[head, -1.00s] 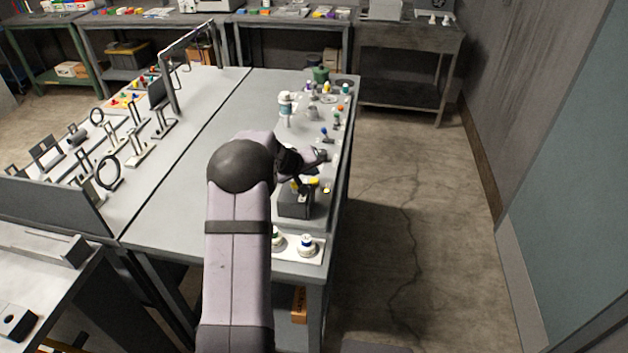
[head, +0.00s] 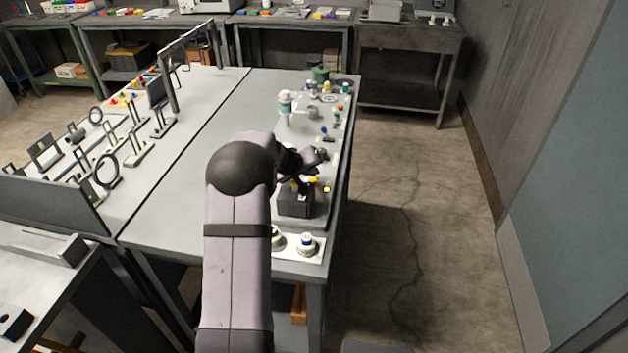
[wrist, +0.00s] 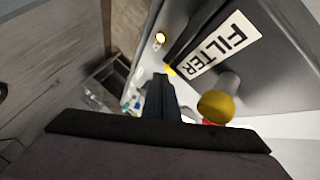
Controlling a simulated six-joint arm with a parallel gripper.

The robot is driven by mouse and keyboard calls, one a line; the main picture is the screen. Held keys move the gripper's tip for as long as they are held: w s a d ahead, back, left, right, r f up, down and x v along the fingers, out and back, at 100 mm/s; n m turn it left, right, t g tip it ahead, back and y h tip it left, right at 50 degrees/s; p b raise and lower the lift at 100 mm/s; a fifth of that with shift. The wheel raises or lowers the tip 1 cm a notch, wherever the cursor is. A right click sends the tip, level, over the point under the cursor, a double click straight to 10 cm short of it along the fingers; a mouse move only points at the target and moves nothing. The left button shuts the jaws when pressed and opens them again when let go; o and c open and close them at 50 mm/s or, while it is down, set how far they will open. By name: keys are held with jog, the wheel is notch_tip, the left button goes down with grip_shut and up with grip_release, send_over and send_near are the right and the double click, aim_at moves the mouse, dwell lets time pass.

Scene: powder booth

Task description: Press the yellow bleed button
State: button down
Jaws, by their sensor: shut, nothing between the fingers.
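A dark grey box (head: 296,204) stands near the right edge of the bench. The wrist view shows its FILTER label (wrist: 226,47) close up. A round yellow cap (wrist: 216,106) sits on a short grey stem at the box, with a bit of red below it. Yellow also shows by the box in the head view (head: 313,180). My gripper (wrist: 162,76) is shut and empty, its fingers beside the box and left of the cap. A small yellow patch (wrist: 170,70) shows right by the fingertips, partly hidden; I cannot tell whether they touch it.
A small yellow-centred fitting (head: 326,189) lies right of the box. White-based knobs (head: 307,244) stand in front of the box. A bottle (head: 285,105) and several small coloured parts stand behind. The bench's middle strip (head: 185,160) is clear.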

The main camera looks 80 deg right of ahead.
jog(key=shift+s+a+f+b, duration=0.1)
jog(key=shift+a+f+b, duration=0.05)
jog(key=shift+f+b, duration=0.4)
jog(key=shift+s+a+f+b, duration=0.1)
jog(key=shift+f+b, duration=0.35)
jog(key=shift+f, duration=0.1)
dwell(1.4)
jog(key=shift+s+d+r, duration=0.1)
jog(key=shift+r, duration=0.4)
dwell(0.4)
jog(key=shift+r, duration=0.2)
jog(key=r, duration=0.1)
jog(key=r+p, duration=0.2)
jog(key=shift+s+a+r, duration=0.1)
jog(key=shift+a+r, duration=0.1)
jog(key=shift+a, duration=0.05)
jog(key=shift+w+d+r+p, duration=0.15)
jog(key=shift+w+r+p, duration=0.05)
jog(key=shift+r+p, duration=0.5)
jog(key=shift+r, duration=0.3)
